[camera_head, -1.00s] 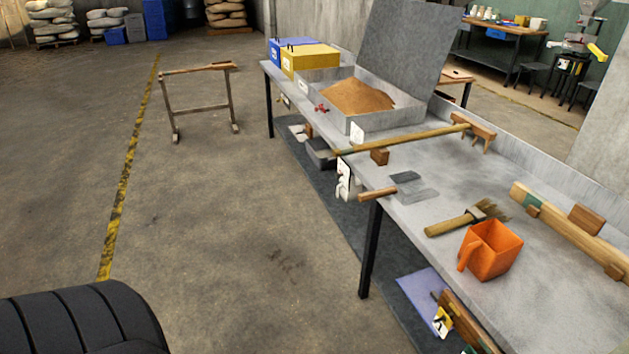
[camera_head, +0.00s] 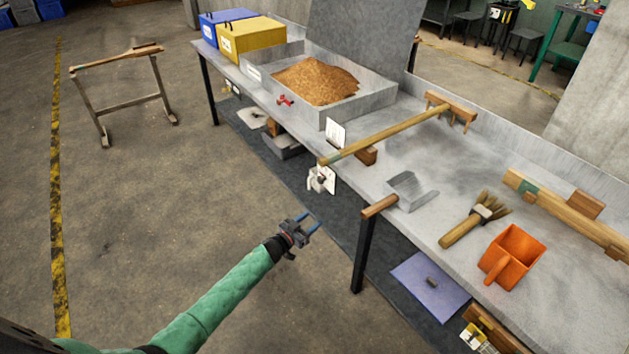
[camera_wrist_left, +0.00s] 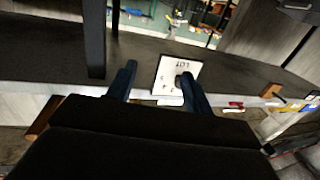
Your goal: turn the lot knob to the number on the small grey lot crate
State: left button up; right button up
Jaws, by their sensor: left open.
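My left gripper (camera_head: 307,224) is open and empty, in front of the table's front edge. In the left wrist view its two dark blue fingers (camera_wrist_left: 157,82) stand apart. The left wrist view shows a white plate marked LOT (camera_wrist_left: 178,76), upside down, partly behind the right-hand finger. The knob's setting is too small to read. My right gripper is not in view.
A table leg (camera_head: 362,255) stands right of my gripper.

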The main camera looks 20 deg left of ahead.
aim_at(319, 181)
pick_arm(q)
jog(key=w+a+r+m+g+h+p, duration=0.1)
jog(key=w+a+r+m+g+h, duration=0.15)
jog(key=w+a+r, duration=0.45)
jog(key=shift+t+h, duration=0.35)
jog(key=shift+t, duration=0.1)
jog(key=shift+p+x, duration=0.5)
jog(key=shift+x, duration=3.5)
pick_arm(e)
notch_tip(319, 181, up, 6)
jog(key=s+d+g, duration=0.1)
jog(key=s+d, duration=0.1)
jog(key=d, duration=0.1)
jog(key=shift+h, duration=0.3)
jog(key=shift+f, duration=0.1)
pick_arm(q)
jog(key=shift+f, duration=0.1)
jog(key=c, duration=0.9)
jog(key=shift+c, duration=0.2)
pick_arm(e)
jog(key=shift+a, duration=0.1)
